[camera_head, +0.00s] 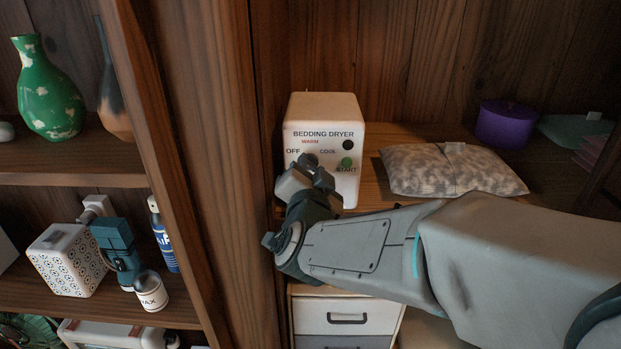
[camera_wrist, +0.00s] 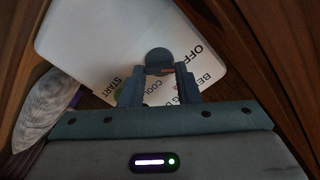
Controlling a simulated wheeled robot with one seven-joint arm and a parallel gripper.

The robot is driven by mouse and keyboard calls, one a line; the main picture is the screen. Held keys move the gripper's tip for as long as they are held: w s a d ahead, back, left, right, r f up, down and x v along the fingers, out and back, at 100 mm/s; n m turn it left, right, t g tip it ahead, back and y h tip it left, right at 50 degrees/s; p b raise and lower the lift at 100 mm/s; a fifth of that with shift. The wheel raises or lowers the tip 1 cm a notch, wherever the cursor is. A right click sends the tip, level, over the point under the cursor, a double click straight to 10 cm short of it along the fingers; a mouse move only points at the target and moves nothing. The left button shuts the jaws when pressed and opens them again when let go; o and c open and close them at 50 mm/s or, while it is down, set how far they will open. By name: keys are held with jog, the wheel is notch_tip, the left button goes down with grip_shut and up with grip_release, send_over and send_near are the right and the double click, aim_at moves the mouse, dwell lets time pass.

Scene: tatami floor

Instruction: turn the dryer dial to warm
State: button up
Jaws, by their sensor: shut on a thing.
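The bedding dryer (camera_head: 340,108) is a white box on a wooden shelf. Its front carries the labels OFF, WARM in red, COOL and START. The dark round dial (camera_wrist: 158,57) shows in the wrist view between my fingertips. My gripper (camera_head: 311,169) is at the dryer's front, shut on the dial. In the wrist view, my gripper's two fingers (camera_wrist: 161,76) sit on either side of the dial. In the head view my fingers hide most of the dial. I cannot tell where its pointer is. The green start button (camera_head: 347,162) and a black round spot (camera_head: 348,145) are right of it.
A wooden post (camera_head: 225,150) stands close left of the dryer. A patterned cushion (camera_head: 450,170) lies to its right, with a purple pot (camera_head: 507,124) behind. Shelves at left hold a green vase (camera_head: 47,90), a patterned box (camera_head: 68,262) and bottles. Drawers (camera_head: 345,316) are below.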

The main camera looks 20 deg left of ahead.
jog(key=m+b, duration=0.1)
jog(key=b, duration=0.1)
jog(key=m+b, duration=0.4)
jog(key=shift+d+f, duration=0.1)
jog(key=shift+f, duration=0.25)
jog(key=shift+r+m+b, duration=0.1)
jog(key=shift+m+b, duration=1.85)
jog(key=shift+m, duration=0.35)
jog(key=o, duration=1)
jog(key=shift+c, duration=0.2)
jog(key=shift+r, duration=0.1)
